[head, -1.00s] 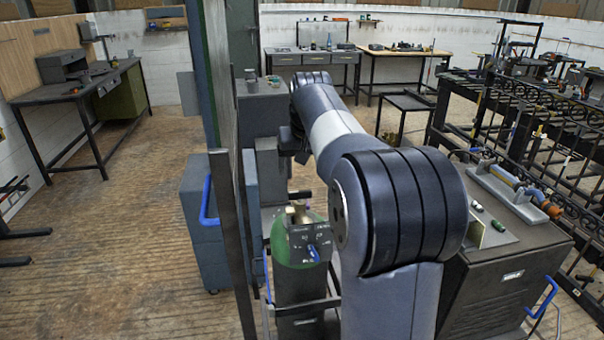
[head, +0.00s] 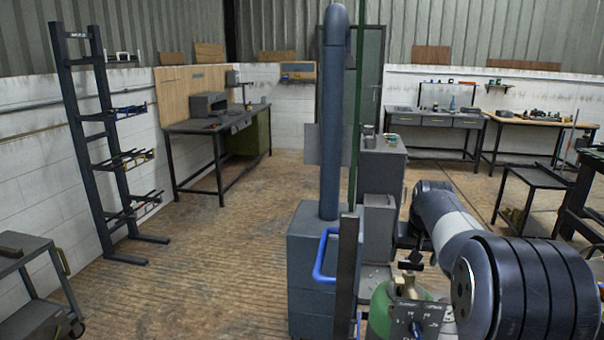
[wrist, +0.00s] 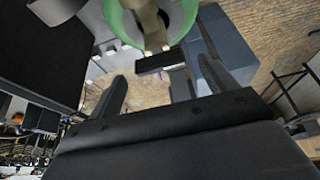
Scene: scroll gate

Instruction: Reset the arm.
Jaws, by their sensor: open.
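My gripper (wrist: 162,90) shows in the wrist view with its two dark fingers spread apart and nothing between them. A green gas cylinder (wrist: 182,20) with a pale valve is beyond the fingertips at the top of that view. In the head view my arm reaches forward on the right side, and my gripper is hidden or too hard to make out. The green cylinder (head: 384,312) stands at the bottom, left of my arm, with a dark panel in front of it.
A blue-grey cabinet with a thick duct (head: 331,130) and a blue handle stands left of the cylinder. A dark upright post (head: 346,280) is close beside it. A tall rack (head: 100,150) and a workbench (head: 218,127) line the left wall. Open floor (head: 215,260) lies between.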

